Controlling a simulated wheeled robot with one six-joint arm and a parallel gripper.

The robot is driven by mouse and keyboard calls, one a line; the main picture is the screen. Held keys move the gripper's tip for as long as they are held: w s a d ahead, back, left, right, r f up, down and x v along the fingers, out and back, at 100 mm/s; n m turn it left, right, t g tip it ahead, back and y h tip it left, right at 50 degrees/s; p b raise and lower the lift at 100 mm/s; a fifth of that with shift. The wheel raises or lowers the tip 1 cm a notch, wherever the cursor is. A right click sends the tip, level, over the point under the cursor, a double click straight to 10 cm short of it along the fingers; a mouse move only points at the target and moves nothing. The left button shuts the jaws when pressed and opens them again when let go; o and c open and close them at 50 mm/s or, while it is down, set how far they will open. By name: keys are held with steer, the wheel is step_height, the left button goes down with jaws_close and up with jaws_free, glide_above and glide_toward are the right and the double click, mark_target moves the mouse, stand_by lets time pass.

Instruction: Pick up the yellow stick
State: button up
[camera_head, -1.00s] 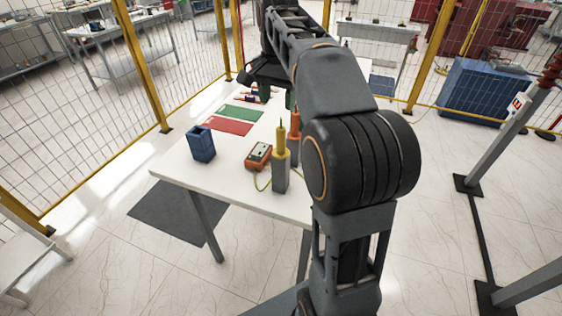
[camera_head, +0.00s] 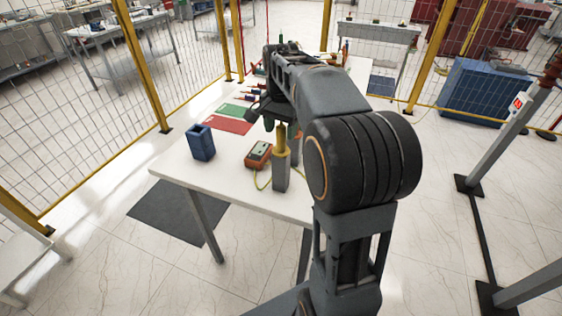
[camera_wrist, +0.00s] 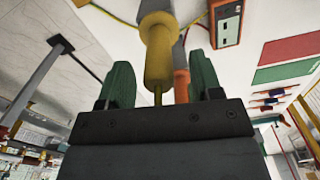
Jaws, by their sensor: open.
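The yellow stick (camera_head: 281,143) stands upright in a grey square holder (camera_head: 281,175) near the front edge of the white table. My gripper (camera_head: 281,126) is over the top of the stick, coming from the far side. In the wrist view, the yellow stick (camera_wrist: 158,55) lies between the two green fingers of my gripper (camera_wrist: 162,82), its thin tip pointing toward the palm. The fingers are apart, with gaps visible on both sides of the stick.
An orange stick (camera_wrist: 181,86) is close behind the yellow one. An orange meter (camera_head: 258,154) with a yellow cable sits left of the holder. A blue open box (camera_head: 201,143), a red mat (camera_head: 227,125) and a green mat (camera_head: 238,110) lie farther left on the table.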

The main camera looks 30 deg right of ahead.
steer(key=shift+f, duration=1.45)
steer(key=shift+c, duration=0.4)
steer(key=c, duration=0.9)
